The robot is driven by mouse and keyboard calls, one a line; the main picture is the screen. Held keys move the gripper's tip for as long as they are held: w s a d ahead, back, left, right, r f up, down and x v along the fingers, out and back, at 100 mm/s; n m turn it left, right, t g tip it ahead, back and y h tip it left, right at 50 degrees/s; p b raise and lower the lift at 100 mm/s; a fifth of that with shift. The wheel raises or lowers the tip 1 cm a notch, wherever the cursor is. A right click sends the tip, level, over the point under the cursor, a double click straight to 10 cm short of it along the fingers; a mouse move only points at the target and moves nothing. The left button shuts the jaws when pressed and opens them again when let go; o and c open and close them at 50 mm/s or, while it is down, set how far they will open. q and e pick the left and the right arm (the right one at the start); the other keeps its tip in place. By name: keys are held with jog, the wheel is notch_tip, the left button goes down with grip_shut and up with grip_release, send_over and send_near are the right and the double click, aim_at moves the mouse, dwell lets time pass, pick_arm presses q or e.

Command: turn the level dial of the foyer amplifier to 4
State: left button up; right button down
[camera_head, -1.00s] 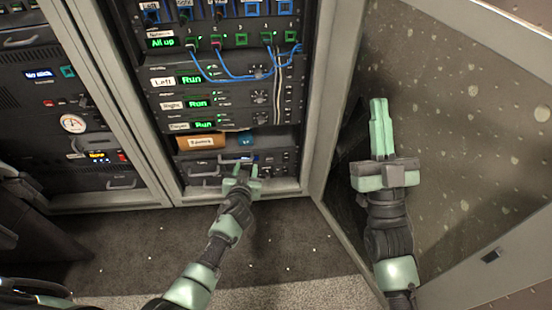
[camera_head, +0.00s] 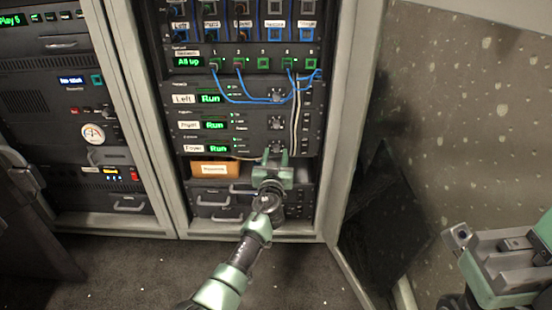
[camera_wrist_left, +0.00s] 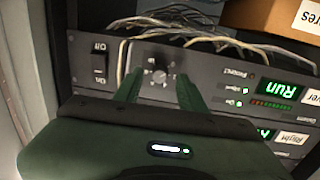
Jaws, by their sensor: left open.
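The foyer amplifier (camera_head: 218,147) is the lowest of the three amplifiers marked Left, Right and Foyer, with a green "Run" display. In the left wrist view it appears upside down, with its display (camera_wrist_left: 285,88) at the right. Its black level dial (camera_wrist_left: 158,73) sits between the fingertips of my left gripper (camera_wrist_left: 158,88), which is open with one finger on either side. I cannot tell whether the fingers touch the dial. In the head view my left gripper (camera_head: 275,158) partly covers the dial area. My right gripper (camera_head: 505,262) is at the lower right, away from the rack.
An on/off rocker switch (camera_wrist_left: 99,65) and loose cables (camera_wrist_left: 180,35) are close to the dial. A cardboard box (camera_head: 215,169) sits below the foyer amplifier. Blue cables (camera_head: 240,98) hang above. A speckled panel (camera_head: 460,110) stands at the right.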

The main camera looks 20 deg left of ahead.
pick_arm(q)
jog(key=shift+w+a, duration=0.15)
jog(key=shift+w, duration=0.35)
grip_shut()
